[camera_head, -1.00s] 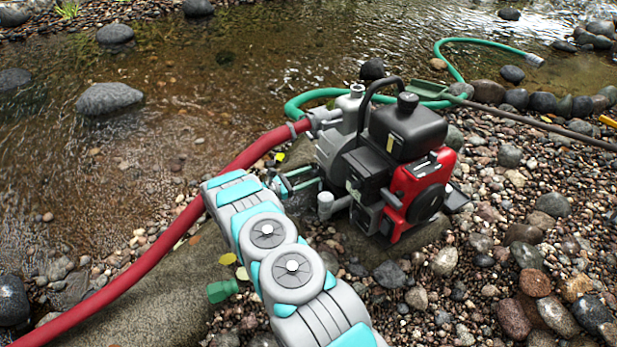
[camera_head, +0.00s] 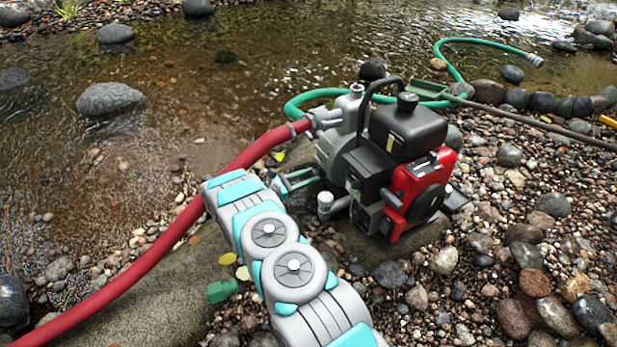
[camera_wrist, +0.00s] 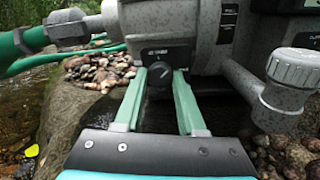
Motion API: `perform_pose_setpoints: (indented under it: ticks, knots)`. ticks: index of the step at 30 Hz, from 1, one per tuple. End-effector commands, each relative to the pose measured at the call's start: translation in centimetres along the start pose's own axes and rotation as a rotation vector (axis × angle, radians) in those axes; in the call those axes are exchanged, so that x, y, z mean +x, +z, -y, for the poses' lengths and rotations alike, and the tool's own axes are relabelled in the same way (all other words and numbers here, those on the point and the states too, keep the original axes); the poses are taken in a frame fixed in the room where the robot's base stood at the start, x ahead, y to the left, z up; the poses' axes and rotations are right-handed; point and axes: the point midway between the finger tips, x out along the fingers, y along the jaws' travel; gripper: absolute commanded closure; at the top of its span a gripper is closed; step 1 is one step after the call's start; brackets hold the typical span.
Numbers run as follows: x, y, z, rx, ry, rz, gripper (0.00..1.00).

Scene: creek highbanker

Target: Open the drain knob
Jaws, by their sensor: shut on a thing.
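The drain knob (camera_wrist: 160,75) is a small dark knob low on the grey pump housing (camera_wrist: 205,45), seen in the wrist view. A dark plate with pale lettering sits around or just above it. My gripper (camera_wrist: 161,78) has its two green fingers on either side of the knob, shut on it. In the head view my gripper (camera_head: 300,182) reaches the lower left side of the pump (camera_head: 335,150), and the knob is hidden there.
The red engine (camera_head: 418,190) stands right of the pump. A red hose (camera_head: 150,255) runs from the pump to the lower left. A grey capped elbow (camera_wrist: 288,80) juts out right of my fingers. Green hose (camera_head: 300,102) lies behind; loose stones surround the rock.

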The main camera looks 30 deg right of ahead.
Motion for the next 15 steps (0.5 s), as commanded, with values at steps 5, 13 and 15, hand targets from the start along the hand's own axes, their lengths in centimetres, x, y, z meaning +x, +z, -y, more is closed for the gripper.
perform_pose_setpoints:
  ticks: [5, 13, 15]
  knots:
    - [0.07, -0.04, 0.06, 0.103, -0.001, 0.000, 1.00]
    - [0.13, -0.17, 0.14, 0.338, -0.002, 0.002, 1.00]
    - [0.09, -0.19, 0.12, 0.401, -0.001, 0.003, 1.00]
